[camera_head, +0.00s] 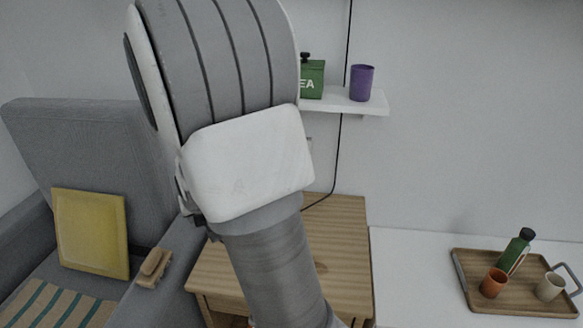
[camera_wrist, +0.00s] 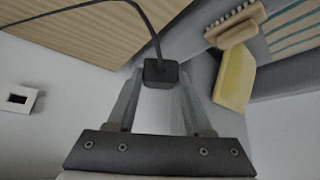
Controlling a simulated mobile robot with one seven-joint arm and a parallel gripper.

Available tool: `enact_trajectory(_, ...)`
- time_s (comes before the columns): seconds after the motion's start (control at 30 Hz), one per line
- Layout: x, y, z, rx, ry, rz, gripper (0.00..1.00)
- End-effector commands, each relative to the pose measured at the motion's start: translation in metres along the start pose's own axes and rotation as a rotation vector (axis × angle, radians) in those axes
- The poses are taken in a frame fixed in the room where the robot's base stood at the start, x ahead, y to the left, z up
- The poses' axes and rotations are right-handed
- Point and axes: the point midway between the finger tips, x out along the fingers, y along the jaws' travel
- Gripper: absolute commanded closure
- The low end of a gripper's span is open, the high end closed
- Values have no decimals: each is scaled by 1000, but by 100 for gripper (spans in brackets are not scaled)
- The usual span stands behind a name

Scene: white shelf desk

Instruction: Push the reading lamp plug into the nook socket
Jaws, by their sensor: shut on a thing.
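In the wrist view, my gripper (camera_wrist: 158,84) is shut on a black plug (camera_wrist: 161,73), held between its fingertips. A black cord (camera_wrist: 140,15) runs from the plug up and away to the left over the wooden table. A white socket plate with a dark opening (camera_wrist: 19,98) sits on the pale wall at the left, apart from the plug. In the head view, my arm hides the gripper and plug; the black cord (camera_head: 337,160) hangs down the wall to the wooden table. The lamp itself is not visible.
A wooden side table (camera_head: 345,240) stands beside a grey armchair (camera_head: 90,140) with a yellow cushion (camera_head: 90,232) and a brush (camera_head: 153,267) on its arm. A wall shelf (camera_head: 365,107) holds a green tea box (camera_head: 312,80) and purple cup (camera_head: 361,83). A tray (camera_head: 480,301) is at right.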

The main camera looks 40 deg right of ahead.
Motion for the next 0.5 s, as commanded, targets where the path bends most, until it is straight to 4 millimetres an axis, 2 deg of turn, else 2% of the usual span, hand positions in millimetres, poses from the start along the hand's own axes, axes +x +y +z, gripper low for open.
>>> enact_trajectory(0.03, 11, 21, -7, 45, 10, 33, 100)
enact_trajectory(0.2, 33, 88, -32, 176, 51, 130, 100)
enact_trajectory(0.5, 53, 211, -60, 368, 116, 290, 100)
